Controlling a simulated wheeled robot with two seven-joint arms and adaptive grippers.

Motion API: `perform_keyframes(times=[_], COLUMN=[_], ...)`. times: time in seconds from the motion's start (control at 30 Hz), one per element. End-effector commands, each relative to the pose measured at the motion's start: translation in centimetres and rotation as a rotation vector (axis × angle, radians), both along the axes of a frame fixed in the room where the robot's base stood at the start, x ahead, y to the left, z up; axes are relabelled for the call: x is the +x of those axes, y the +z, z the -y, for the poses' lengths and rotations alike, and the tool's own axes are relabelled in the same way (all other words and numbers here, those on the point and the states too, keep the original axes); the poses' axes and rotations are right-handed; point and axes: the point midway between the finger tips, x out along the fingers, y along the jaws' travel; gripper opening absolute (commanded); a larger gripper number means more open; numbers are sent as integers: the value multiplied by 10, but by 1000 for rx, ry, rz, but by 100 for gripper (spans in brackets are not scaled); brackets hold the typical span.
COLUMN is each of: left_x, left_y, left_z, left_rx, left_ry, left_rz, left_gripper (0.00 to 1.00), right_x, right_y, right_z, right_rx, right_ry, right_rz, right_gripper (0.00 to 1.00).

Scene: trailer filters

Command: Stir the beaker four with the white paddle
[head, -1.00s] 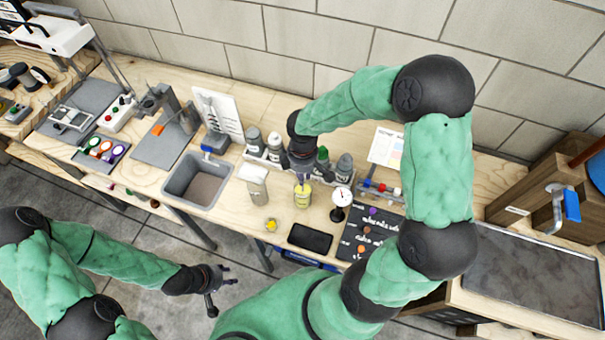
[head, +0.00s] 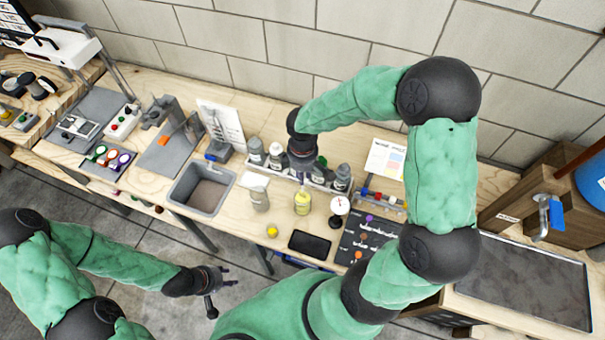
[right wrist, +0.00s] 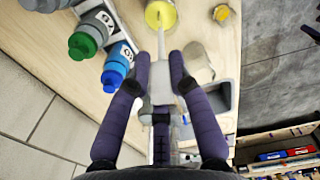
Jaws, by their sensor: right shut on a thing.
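My right gripper (head: 302,170) is above the bench, behind the yellow beaker (head: 303,203). In the right wrist view, the right gripper (right wrist: 162,76) is shut on the pale block-like grip of the white paddle (right wrist: 161,45). The paddle's thin shaft points away from the fingers and overlaps the yellow beaker (right wrist: 160,13) at the top edge. I cannot tell how deep its tip is, or read a number on the beaker. My left gripper (head: 222,290) is open and empty, low at the front left, away from the bench.
A row of capped bottles (head: 342,178) stands behind the beaker. A metallic canister (head: 260,200) is left of it and a round dial (head: 340,205) right. A black slab (head: 310,241) lies in front. A grey bin (head: 206,203) is further left.

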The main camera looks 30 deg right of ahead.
Motion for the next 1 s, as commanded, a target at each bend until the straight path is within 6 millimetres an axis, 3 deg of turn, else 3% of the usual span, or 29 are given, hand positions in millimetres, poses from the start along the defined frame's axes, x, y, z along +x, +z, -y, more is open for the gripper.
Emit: perform_keyframes(times=[0.5,1.0], left_x=[0,0], left_y=[29,28], left_z=[0,0], left_rx=[0,0], left_ry=[0,0], left_rz=[0,0], left_gripper=[40,40], right_x=[0,0], right_y=[36,35], right_z=[0,0], right_rx=[0,0], right_ry=[0,0], right_rz=[1,0], right_gripper=[1,1])
